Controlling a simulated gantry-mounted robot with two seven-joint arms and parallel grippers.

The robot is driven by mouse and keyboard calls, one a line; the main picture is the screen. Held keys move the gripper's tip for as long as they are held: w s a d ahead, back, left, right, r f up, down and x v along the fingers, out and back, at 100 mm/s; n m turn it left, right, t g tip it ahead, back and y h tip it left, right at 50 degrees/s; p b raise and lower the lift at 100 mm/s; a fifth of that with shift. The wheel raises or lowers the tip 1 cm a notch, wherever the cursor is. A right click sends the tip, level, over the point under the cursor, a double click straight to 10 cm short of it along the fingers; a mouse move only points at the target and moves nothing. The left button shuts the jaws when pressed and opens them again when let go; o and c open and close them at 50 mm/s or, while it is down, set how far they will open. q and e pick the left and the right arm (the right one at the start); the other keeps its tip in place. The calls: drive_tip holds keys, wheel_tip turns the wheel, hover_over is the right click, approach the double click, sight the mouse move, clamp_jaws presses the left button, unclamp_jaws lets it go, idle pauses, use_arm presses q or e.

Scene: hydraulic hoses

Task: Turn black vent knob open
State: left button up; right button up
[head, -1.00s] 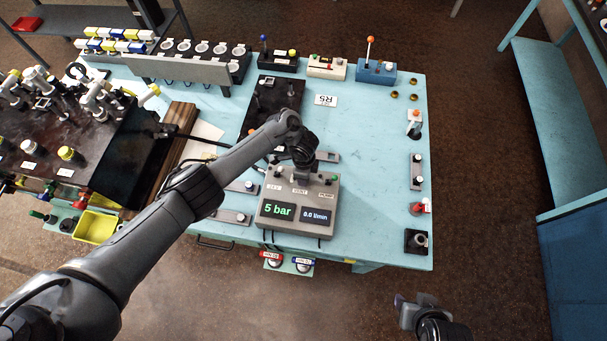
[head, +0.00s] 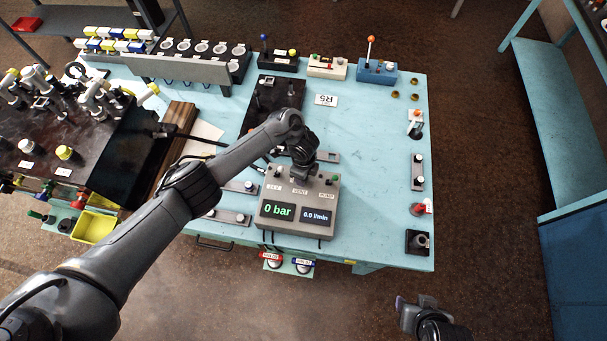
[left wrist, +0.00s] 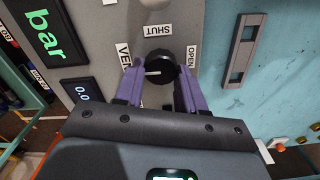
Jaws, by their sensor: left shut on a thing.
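The grey control box (head: 312,203) sits at the front of the blue table. Its green display (head: 278,211) reads 0 bar and the other display (head: 315,216) reads 0.0 l/min. In the left wrist view, the black vent knob (left wrist: 162,67) stands between a SHUT label (left wrist: 158,30) and an OPEN label (left wrist: 192,57). A white line shows on the knob's left half, pointing left in that view. My left gripper (head: 303,169) is shut on the knob, with a purple finger on each side. My right gripper (head: 415,306) hangs off the table's front right; its finger gap is unclear.
Small knobs stand beside the vent on the box. A dark block with fittings (head: 90,150) stands left. The table between box and right edge is mostly clear.

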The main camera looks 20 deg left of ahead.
use_arm(q)
drive_tip(key=o, duration=1.1)
drive_tip(key=shift+c, duration=0.2)
wheel_tip(320, 180, up, 5)
drive_tip(key=shift+r+p, duration=0.1)
drive_tip(key=shift+p, duration=0.2)
drive_tip(key=shift+r+p, duration=2.15)
drive_tip(key=shift+r, duration=0.75)
